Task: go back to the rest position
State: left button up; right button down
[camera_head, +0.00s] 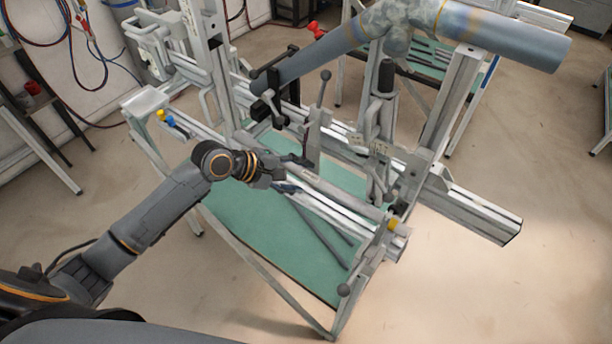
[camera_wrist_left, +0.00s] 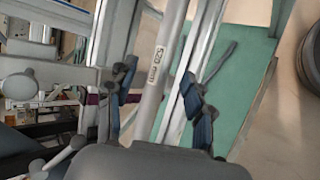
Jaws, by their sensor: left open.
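My left gripper (camera_head: 293,174) reaches in from the left over the green-topped jig table. Its two dark blue-grey fingers (camera_wrist_left: 157,88) are spread apart in the left wrist view. A pale round tube with a "520 mm" label (camera_wrist_left: 156,72) runs between them in that view, with gaps visible on both sides. I cannot tell how far it lies from the fingertips in depth. The frame jig (camera_head: 450,110) has grey metal rails and upright posts with clamps. My right gripper is in neither view.
Dark bars (camera_head: 322,236) lie on the green tabletop (camera_head: 270,240). A thick blue-grey pipe (camera_head: 505,40) crosses above the jig at upper right. Clamp levers (camera_head: 325,88) stand up near my left gripper. Bare floor (camera_head: 455,290) is free at lower right.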

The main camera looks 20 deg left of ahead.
pick_arm(q)
jog(key=v, duration=0.9)
jog(key=w+a+f+y+b, duration=0.15)
jog(key=a+f, duration=0.35)
jog(key=f, duration=0.6)
jog(key=a+f+y+b, duration=0.1)
jog(key=a+f+y, duration=0.25)
jog(key=f, duration=0.85)
jog(key=s+a+f+m+y, duration=0.1)
jog(key=s+a+f, duration=0.15)
jog(key=f, duration=0.35)
jog(key=s+a+f+m, duration=0.1)
jog(key=s+f+m, duration=0.15)
jog(key=f, duration=0.35)
jog(key=s+d+f+m+g+y+b, duration=0.25)
jog(key=s+f+m, duration=0.25)
jog(key=s+f, duration=1.25)
jog(key=s+d+f+m+g, duration=0.1)
jog(key=s+d+f+m, duration=0.2)
jog(key=s, duration=0.6)
jog(key=s+d+f+m+g, duration=0.2)
jog(key=s+d+f+m, duration=0.1)
jog(key=s, duration=0.7)
jog(key=shift+s+d+f+h, duration=0.25)
jog(key=shift+d+f+h, duration=0.1)
jog(key=shift+d+f, duration=0.25)
jog(key=shift+d, duration=0.1)
